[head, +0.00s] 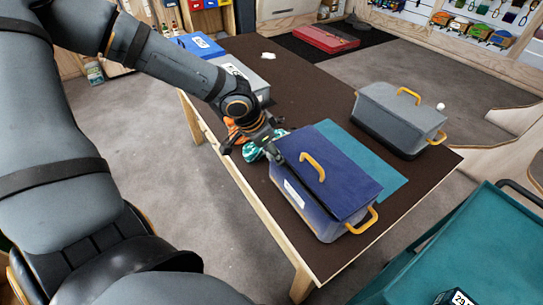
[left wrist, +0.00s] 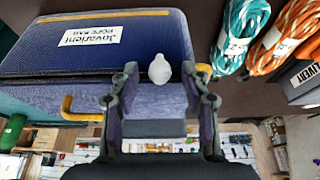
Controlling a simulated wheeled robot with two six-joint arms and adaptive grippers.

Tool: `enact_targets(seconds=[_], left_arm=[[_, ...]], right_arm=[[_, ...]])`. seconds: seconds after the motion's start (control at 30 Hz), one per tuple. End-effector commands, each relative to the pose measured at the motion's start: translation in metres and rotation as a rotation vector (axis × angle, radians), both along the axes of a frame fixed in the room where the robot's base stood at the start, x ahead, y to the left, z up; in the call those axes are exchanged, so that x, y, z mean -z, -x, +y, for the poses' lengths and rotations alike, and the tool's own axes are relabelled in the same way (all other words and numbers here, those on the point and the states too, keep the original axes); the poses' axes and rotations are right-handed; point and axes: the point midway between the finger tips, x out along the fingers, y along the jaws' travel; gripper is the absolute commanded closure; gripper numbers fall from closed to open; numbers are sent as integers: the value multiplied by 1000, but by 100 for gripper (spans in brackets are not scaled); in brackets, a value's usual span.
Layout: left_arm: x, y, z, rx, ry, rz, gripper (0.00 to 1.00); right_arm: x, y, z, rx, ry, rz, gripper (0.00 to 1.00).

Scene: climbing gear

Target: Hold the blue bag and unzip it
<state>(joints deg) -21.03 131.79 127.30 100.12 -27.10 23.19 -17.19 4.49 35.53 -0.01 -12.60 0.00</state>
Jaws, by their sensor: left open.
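The blue bag (head: 322,172) stands closed on the table, with a yellow handle on its lid and a yellow loop at its right end. In the left wrist view the bag (left wrist: 60,75) fills the upper left, with a white label. My left gripper (head: 272,150) is at the bag's left end. In the wrist view my left gripper (left wrist: 160,88) is open, its fingers on either side of a white pear-shaped knob (left wrist: 159,68) by the bag's edge. I cannot tell whether they touch it. My right gripper is not in view.
A teal mat (head: 372,165) lies behind the bag on the brown table (head: 300,95). A grey bag (head: 392,118) stands to the right. Teal rope (left wrist: 240,28) and orange rope (left wrist: 285,38) lie close beside the gripper. A grey box (head: 243,75) is farther back.

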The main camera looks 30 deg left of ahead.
Motion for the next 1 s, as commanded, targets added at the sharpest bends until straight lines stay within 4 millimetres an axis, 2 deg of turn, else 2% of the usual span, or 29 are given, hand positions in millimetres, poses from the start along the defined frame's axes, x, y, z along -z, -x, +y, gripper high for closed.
enact_targets(seconds=[0.2, 0.53, 0.6, 0.7, 1.0], left_arm=[[-1, 0, 0, 0, 0, 0, 55], [0, 0, 0, 0, 0, 0, 100], [0, 0, 0, 0, 0, 0, 100], [0, 0, 0, 0, 0, 0, 100], [0, 0, 0, 0, 0, 0, 100]], right_arm=[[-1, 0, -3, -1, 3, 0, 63], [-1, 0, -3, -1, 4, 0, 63], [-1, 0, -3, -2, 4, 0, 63], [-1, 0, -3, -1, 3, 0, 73], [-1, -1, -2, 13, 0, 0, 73]])
